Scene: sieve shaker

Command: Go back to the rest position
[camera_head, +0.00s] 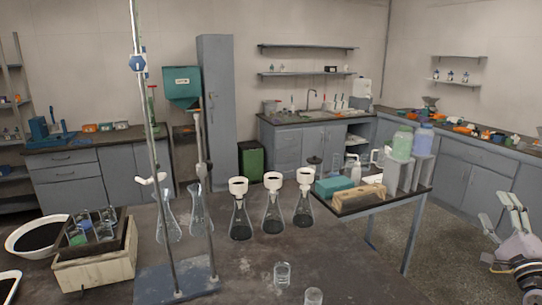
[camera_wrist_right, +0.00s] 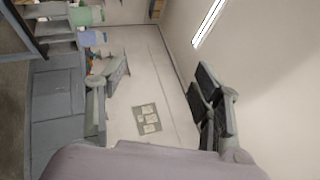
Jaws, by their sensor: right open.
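My right gripper (camera_head: 508,232) is at the right edge of the head view, off the dark table and over the floor side. It is open and empty. In the right wrist view its two fingers (camera_wrist_right: 155,105) stand wide apart, with only the wall and a small framed notice (camera_wrist_right: 147,119) showing between them. My left gripper is not in view.
The dark table (camera_head: 340,270) holds three flasks with white funnels (camera_head: 273,205), a metal stand (camera_head: 155,150), small glass beakers (camera_head: 282,273) and a wooden box (camera_head: 95,265). A side table (camera_head: 375,205) carries bottles. Grey cabinets line the walls. Floor (camera_head: 445,220) is free at right.

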